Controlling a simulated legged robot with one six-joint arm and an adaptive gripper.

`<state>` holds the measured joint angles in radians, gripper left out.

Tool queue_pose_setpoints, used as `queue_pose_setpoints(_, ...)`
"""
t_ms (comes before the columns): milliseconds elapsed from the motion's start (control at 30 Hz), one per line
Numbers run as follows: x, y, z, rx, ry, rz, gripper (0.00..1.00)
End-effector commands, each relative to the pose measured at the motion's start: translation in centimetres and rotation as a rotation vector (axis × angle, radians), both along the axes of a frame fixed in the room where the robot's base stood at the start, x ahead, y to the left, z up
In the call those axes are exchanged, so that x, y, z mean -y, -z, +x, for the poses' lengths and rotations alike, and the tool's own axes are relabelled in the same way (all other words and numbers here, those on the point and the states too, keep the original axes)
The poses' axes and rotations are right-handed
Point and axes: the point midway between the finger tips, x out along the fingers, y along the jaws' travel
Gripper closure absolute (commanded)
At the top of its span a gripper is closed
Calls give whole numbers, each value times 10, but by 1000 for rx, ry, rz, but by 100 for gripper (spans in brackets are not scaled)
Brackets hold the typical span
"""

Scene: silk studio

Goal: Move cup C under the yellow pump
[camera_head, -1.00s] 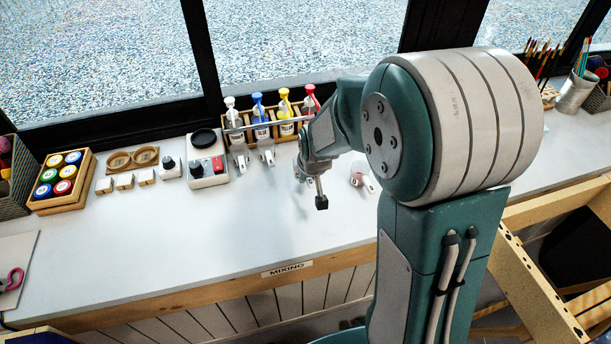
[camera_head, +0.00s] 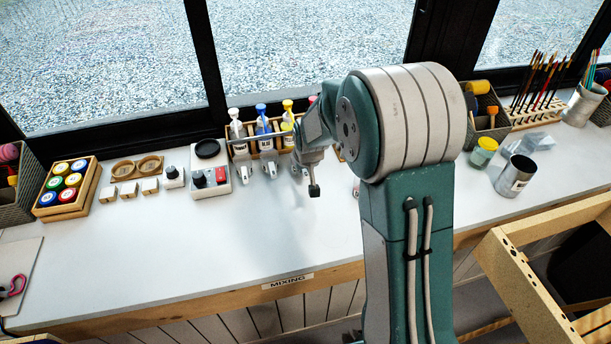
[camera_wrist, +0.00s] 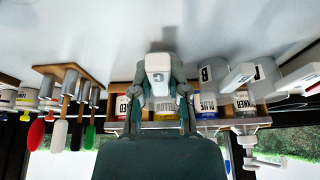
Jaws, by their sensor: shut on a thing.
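In the wrist view, my gripper (camera_wrist: 158,92) is shut on cup C (camera_wrist: 158,66), whose white tab shows a dark letter C. The yellow pump's bottle (camera_wrist: 165,112), with a yellow label, stands directly beyond the cup in that view. Whether the cup is below the spout cannot be told. In the head view, the yellow pump (camera_head: 288,107) stands in the wooden rack at the back of the bench. My gripper (camera_head: 307,178) is in front of the rack, slightly right of the yellow pump. Cup C is mostly hidden there by my arm.
Cup B (camera_head: 270,167) and cup A (camera_head: 245,172) stand in front of the rack, left of my gripper. A scale (camera_head: 210,172) sits further left. The front of the bench (camera_head: 200,245) is clear.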

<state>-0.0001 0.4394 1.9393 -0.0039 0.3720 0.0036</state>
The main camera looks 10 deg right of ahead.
Motion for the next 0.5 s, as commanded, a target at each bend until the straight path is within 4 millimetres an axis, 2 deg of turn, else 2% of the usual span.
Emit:
queue_pose_setpoints(300, 0, 1, 27, 0, -1, 0, 100)
queue_pose_setpoints(500, 0, 1, 36, -1, -1, 1, 100)
